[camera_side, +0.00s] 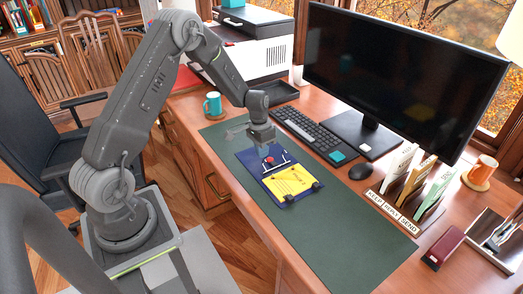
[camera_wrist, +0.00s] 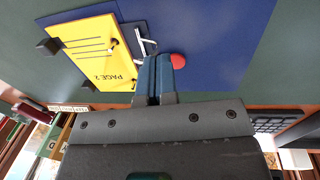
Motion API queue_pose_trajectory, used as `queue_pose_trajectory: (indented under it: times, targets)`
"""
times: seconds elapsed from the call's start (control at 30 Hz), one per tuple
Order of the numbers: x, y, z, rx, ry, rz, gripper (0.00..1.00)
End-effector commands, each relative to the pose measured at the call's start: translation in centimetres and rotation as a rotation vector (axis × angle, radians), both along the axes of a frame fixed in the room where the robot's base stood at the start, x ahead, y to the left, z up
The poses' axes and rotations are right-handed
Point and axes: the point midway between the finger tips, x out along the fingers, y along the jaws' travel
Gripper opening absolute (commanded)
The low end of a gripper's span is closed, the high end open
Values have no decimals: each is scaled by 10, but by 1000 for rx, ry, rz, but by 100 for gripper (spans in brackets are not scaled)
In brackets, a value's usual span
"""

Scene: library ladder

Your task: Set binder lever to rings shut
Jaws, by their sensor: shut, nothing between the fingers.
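The blue binder (camera_side: 245,160) lies open on the green desk mat (camera_side: 350,235), with a yellow page (camera_side: 290,183) on it. Its red lever knob (camera_side: 269,160) sits by the metal ring mechanism at the end of the page nearer my gripper (camera_side: 262,143). In the wrist view my gripper's two blue-grey fingertips (camera_wrist: 159,63) are shut together with nothing between them. The red knob (camera_wrist: 178,61) shows right beside the right fingertip, partly covered by it; I cannot tell if they touch. The metal ring part (camera_wrist: 146,42) is partly hidden, so whether the rings are shut is unclear.
A keyboard (camera_side: 305,133), monitor (camera_side: 405,75) and mouse (camera_side: 360,172) stand beyond the binder. A teal mug (camera_side: 212,104) is at the mat's far left. A letter sorter (camera_side: 408,185) stands to the right. The mat's near right part is clear.

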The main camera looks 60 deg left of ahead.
Motion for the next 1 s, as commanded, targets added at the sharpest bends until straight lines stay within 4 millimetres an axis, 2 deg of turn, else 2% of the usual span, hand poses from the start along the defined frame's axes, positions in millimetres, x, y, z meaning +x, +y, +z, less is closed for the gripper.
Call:
queue_pose_trajectory:
  times: [0.47, 1.0]
  targets:
    - [0, -12, 5, 142, -5, -6, 0]
    - [0, -50, 7, 630, -16, -12, 0]
